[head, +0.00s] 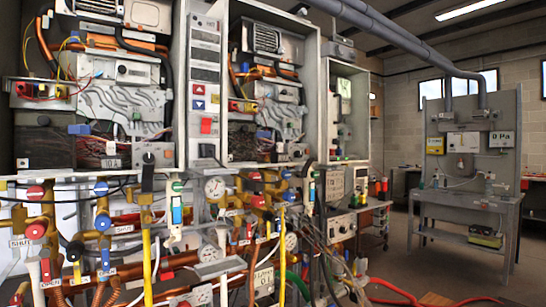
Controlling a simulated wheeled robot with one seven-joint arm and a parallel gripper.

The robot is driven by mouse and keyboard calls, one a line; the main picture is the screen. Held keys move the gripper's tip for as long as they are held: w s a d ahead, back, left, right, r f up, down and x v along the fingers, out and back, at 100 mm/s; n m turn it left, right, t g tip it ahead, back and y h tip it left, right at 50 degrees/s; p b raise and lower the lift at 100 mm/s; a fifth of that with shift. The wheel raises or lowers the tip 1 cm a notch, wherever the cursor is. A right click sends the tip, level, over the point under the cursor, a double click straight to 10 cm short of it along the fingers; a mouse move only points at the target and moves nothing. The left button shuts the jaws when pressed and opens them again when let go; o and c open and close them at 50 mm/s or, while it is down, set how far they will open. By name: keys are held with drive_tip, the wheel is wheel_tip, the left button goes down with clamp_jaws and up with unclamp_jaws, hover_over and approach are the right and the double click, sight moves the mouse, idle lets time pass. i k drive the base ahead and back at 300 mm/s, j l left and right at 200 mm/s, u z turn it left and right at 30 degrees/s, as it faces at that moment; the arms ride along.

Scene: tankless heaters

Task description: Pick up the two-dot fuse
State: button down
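I cannot make out a fuse with two dots in the head view; many small parts here are too small to tell apart. The nearer open heater cabinet (183,60) on the left shows circuit boards, wires and a dark block (45,147). A second open heater cabinet (312,80) stands to its right with similar innards. My gripper is not in the head view, so its state and place are hidden.
Below the cabinets is a dense row of brass valves, copper pipes, hoses and gauges (215,188). At the back right stands a grey workbench (462,195) with an upright panel (468,125). Floor between the heaters and bench (395,250) looks mostly clear; hoses lie nearer.

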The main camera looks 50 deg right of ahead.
sight(279, 146)
drive_tip(key=i+j+z, duration=0.15)
drive_tip(key=i, duration=0.3)
drive_tip(key=i+j+z, duration=0.1)
drive_tip(key=i, duration=0.35)
drive_tip(key=i+j+z, duration=0.15)
drive_tip(key=i+j, duration=0.15)
drive_tip(key=i, duration=0.15)
